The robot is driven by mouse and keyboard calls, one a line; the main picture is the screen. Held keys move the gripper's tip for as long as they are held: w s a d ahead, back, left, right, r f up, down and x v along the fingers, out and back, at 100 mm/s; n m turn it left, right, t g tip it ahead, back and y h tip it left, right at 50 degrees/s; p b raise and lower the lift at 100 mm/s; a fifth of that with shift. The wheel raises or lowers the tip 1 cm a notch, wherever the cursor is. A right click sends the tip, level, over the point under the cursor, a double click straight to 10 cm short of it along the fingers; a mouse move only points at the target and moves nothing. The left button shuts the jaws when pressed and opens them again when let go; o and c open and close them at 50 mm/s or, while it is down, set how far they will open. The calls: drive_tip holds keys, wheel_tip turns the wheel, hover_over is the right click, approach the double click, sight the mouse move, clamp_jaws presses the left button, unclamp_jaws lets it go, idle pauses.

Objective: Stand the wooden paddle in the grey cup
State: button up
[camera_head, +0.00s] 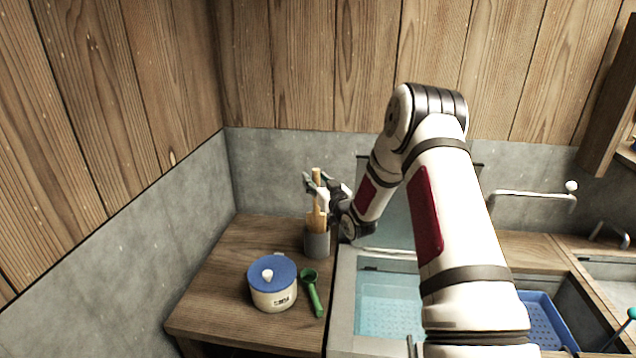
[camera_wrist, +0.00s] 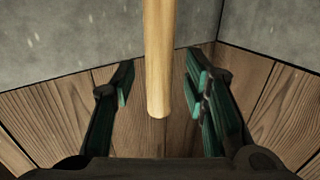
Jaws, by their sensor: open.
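The grey cup (camera_head: 317,242) stands upright on the wooden counter near the back wall, left of the sink. The wooden paddle (camera_head: 316,188) stands upright in the cup, its upper part rising above the rim. My gripper (camera_head: 317,184) is open at the paddle's upper part, above the cup. In the wrist view, a pale wooden shaft of the paddle (camera_wrist: 158,60) lies between the two spread green-black fingers (camera_wrist: 160,90), with a gap on each side. Its rounded end shows there. The cup is not seen in the wrist view.
A white pot with a blue lid (camera_head: 271,284) and a green scoop (camera_head: 311,291) are on the counter in front of the cup. A sink with water (camera_head: 388,300) lies to the right, with a blue basket (camera_head: 545,322) beyond. Walls close off the left and back.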

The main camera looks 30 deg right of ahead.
drive_tip(key=s, duration=1.2)
idle(0.5)
